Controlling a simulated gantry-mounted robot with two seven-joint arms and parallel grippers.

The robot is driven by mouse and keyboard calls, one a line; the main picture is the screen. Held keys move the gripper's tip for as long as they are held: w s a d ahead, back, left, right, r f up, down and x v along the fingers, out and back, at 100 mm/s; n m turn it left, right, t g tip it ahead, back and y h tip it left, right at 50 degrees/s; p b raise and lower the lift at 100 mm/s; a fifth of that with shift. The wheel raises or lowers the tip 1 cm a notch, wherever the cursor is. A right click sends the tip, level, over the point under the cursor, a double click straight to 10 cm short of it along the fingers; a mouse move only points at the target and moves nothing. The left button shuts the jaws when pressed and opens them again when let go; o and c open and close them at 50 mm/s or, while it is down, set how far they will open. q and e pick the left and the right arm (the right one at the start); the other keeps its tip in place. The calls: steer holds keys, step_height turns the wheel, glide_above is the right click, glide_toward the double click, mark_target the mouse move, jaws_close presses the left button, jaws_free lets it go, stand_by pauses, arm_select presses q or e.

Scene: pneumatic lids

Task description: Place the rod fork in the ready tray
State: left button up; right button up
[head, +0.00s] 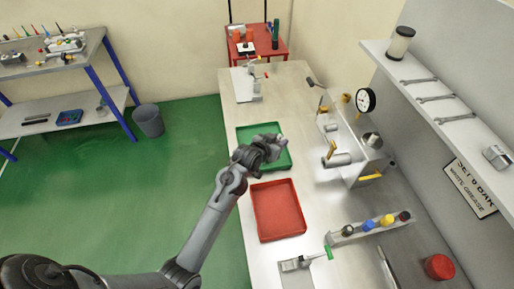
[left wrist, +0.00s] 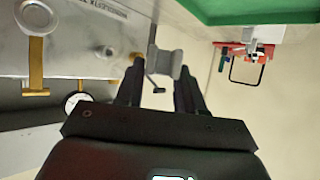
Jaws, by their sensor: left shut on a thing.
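My left gripper (head: 268,149) is above the green tray (head: 283,163) on the bench in the head view. In the left wrist view my left gripper (left wrist: 160,69) has its fingers closed on a small grey metal piece, which looks like the rod fork (left wrist: 164,60). The fork is held up, apart from the bench. The green tray's rim (left wrist: 260,18) shows at the top right of the left wrist view. The visible part of the green tray looks empty; my gripper and arm hide some of it. My right gripper is not in view.
An empty red tray (head: 278,210) lies just in front of the green tray. A metal fixture with a cylinder (head: 338,159) and a gauge (head: 365,100) stand to the right. A rack (head: 368,228) with coloured caps and a red tub (head: 439,266) are nearer.

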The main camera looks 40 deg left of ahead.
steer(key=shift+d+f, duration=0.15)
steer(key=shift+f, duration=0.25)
arm_select(q)
steer(key=a+f, duration=0.2)
steer(key=a, duration=0.2)
steer(key=w+a+f, duration=0.1)
steer(key=a+f, duration=0.2)
steer(key=a, duration=0.1)
steer(key=w+a+f, duration=0.1)
steer(key=a+f, duration=0.1)
steer(key=a, duration=0.3)
steer(key=shift+f, duration=0.15)
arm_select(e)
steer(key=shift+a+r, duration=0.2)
arm_select(q)
steer(key=shift+f, duration=1.95)
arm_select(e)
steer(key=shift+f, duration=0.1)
arm_select(q)
steer(key=shift+a+f, duration=0.1)
steer(key=shift+f, duration=0.1)
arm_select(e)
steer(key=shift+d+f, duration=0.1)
arm_select(q)
steer(key=o, duration=1.1)
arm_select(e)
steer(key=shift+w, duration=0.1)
